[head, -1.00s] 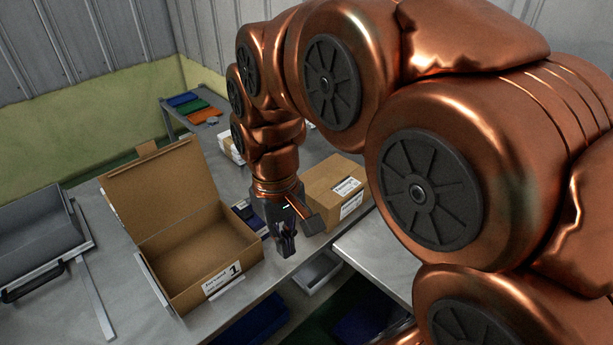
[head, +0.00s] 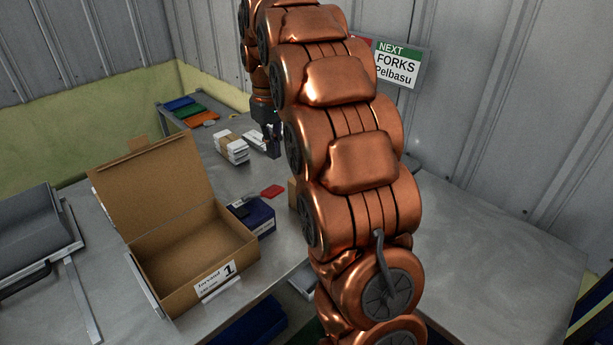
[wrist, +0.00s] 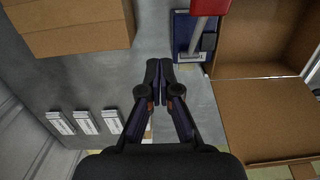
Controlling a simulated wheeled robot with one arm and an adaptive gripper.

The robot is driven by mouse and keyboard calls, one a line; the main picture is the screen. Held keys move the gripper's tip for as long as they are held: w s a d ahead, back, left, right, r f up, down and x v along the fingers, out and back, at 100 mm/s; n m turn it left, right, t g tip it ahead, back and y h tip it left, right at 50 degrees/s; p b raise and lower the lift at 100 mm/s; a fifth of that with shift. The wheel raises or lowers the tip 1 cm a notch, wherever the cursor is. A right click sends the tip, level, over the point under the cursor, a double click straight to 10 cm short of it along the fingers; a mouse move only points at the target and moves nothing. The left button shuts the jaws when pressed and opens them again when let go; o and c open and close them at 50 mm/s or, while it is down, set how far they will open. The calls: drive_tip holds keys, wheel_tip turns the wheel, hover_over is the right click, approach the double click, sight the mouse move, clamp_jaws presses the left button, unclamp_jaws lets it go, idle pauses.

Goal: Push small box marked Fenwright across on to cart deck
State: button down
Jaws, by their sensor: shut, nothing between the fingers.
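A closed brown cardboard box (wrist: 80,28) lies at the upper left of the wrist view. In the head view only a sliver of it (head: 292,193) shows beside my arm. No name on it can be read now. My gripper (head: 273,150) is over the far part of the bench, beyond the box and apart from it. In the wrist view its fingers (wrist: 159,70) are together and empty, over bare bench. A bare grey metal deck (head: 480,240) lies right of my arm; it looks like the cart deck, though my arm hides the gap and edge between.
An open cardboard box (head: 215,285) marked 1 stands on the bench (head: 100,225). A blue box (head: 258,218), a red item (head: 273,191) and white packs (head: 232,149) lie nearby. A grey bin (head: 35,240) is at left. A wall sign (head: 397,68) hangs behind.

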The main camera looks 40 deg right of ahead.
drive_tip(key=w+d+f+b, duration=0.3)
drive_tip(key=w+d+f, duration=0.4)
drive_tip(key=w+d, duration=0.45)
drive_tip(key=shift+n+t, duration=0.3)
drive_tip(key=shift+n, duration=0.1)
drive_tip(key=f, duration=0.3)
drive_tip(key=s+d+f, duration=0.1)
drive_tip(key=f, duration=0.3)
drive_tip(key=s+f+p, duration=0.1)
drive_tip(key=f, duration=0.2)
drive_tip(key=shift+d+f, duration=0.15)
drive_tip(key=shift+s+d+r, duration=0.1)
drive_tip(key=shift+s+d, duration=0.05)
drive_tip(key=shift+s, duration=0.55)
drive_tip(key=shift+s+d+r, duration=0.1)
drive_tip(key=shift+s+d, duration=0.05)
drive_tip(key=shift+s, duration=0.5)
drive_tip(key=shift+s+d+f, duration=0.1)
drive_tip(key=shift+s+f, duration=0.05)
drive_tip(key=shift+s, duration=0.35)
drive_tip(key=shift+s+d, duration=0.1)
drive_tip(key=shift+s, duration=0.3)
drive_tip(key=s, duration=0.3)
drive_tip(key=s+d+b, duration=0.1)
drive_tip(key=s, duration=0.2)
drive_tip(key=shift+s+d, duration=0.15)
drive_tip(key=shift+s, duration=0.05)
